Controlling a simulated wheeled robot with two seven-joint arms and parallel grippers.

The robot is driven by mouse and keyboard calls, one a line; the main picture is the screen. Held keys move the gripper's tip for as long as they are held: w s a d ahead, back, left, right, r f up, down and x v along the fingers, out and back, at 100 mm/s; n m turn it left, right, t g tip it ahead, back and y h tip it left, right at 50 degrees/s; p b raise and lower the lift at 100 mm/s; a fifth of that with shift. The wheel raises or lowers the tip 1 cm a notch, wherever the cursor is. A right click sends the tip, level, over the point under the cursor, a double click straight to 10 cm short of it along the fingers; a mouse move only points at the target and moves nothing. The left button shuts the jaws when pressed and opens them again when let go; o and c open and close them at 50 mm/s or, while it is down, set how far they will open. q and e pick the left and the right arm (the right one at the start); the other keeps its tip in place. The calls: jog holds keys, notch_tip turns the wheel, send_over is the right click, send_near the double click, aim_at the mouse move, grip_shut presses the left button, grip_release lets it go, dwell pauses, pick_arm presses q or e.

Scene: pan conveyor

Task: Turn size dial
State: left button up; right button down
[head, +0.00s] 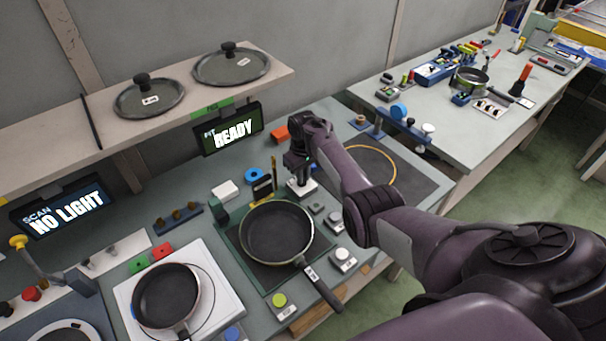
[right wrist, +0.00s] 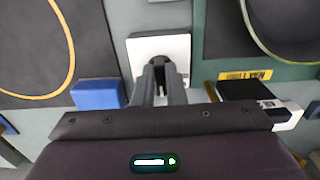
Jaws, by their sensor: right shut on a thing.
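The size dial is a dark knob on a white square base (head: 302,187), behind the right edge of the green mat. In the right wrist view the white base (right wrist: 140,49) lies straight ahead, with the dark knob mostly hidden between the fingers. My right gripper (head: 300,176) points down over the base and is shut on the knob; its two fingers (right wrist: 161,85) also show in the right wrist view. Any mark on the dial is hidden. My left gripper is out of view.
A pan (head: 276,231) sits on the green mat (head: 250,262), its handle toward the front right. Another pan (head: 166,295) is on a white plate at left. A READY screen (head: 233,129) hangs below the shelf (head: 200,102). A blue block (right wrist: 97,94) is close beside the dial.

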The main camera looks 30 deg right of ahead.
jog(key=shift+w+r, duration=0.1)
jog(key=c, duration=1.5)
grip_release()
notch_tip(320, 180, up, 8)
jog(key=shift+f, duration=0.1)
jog(key=shift+f, duration=0.1)
